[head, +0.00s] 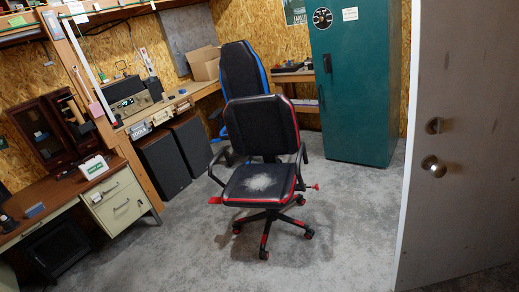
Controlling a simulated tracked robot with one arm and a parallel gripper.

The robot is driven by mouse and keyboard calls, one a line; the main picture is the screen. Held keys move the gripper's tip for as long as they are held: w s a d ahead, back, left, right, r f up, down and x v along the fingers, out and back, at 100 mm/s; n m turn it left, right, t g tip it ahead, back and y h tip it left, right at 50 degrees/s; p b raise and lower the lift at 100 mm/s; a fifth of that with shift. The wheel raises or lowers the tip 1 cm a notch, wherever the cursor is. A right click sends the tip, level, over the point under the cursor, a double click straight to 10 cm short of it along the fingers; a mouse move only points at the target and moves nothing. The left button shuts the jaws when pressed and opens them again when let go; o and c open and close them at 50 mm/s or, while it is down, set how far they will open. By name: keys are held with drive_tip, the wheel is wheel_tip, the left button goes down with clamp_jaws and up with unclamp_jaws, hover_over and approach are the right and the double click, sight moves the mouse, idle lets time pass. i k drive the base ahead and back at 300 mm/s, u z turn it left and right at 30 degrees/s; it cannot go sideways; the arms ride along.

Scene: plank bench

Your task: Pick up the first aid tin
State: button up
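A small white box with green on it (94,167) sits on the desk at the left, above the drawers. It may be the first aid tin, but its markings are too small to read. No other clear first aid tin shows. My gripper is not in view.
A black and red office chair (262,183) stands mid-floor, with a blue-edged chair (243,70) behind it. A wooden cabinet (50,130) is on the left desk (55,193). A green locker (355,85) stands at the back, and a door (465,150) at right. Grey floor (340,220) is clear around the chair.

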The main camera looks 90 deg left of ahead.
sight(93, 168)
drive_tip(key=u, duration=1.25)
drive_tip(key=i, duration=0.1)
drive_tip(key=u, duration=2.45)
drive_tip(key=k, duration=0.85)
drive_tip(key=u, duration=0.2)
drive_tip(key=i, duration=0.85)
drive_tip(key=z, duration=0.1)
